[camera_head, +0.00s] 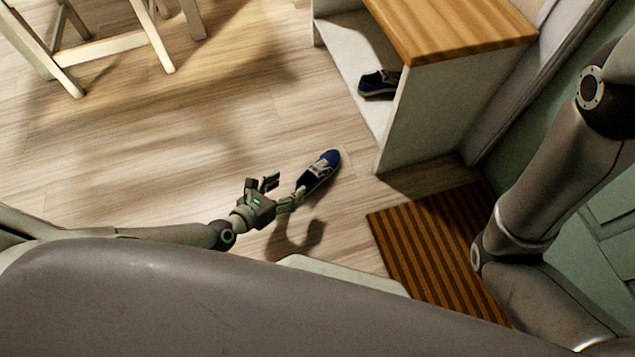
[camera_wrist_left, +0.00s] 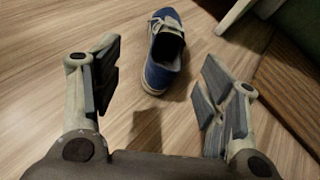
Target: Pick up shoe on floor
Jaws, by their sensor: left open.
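A blue shoe with a pale sole and laces (camera_head: 320,171) lies on the wooden floor near the middle of the head view, in front of the white shelf. In the left wrist view the shoe (camera_wrist_left: 164,50) lies ahead of the fingers, heel toward me and toe away. My left gripper (camera_head: 284,193) is open and empty, close to the heel end of the shoe. In the left wrist view its fingers (camera_wrist_left: 158,88) are spread wide, with the shoe just beyond the gap between them. My right gripper is out of view.
A white shelf unit with a wooden top (camera_head: 450,35) stands behind the shoe, and another dark shoe (camera_head: 379,83) sits inside it. A brown striped mat (camera_head: 428,240) lies right of the floor shoe. White chair legs (camera_head: 155,40) stand at upper left. The floor left of the shoe is clear.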

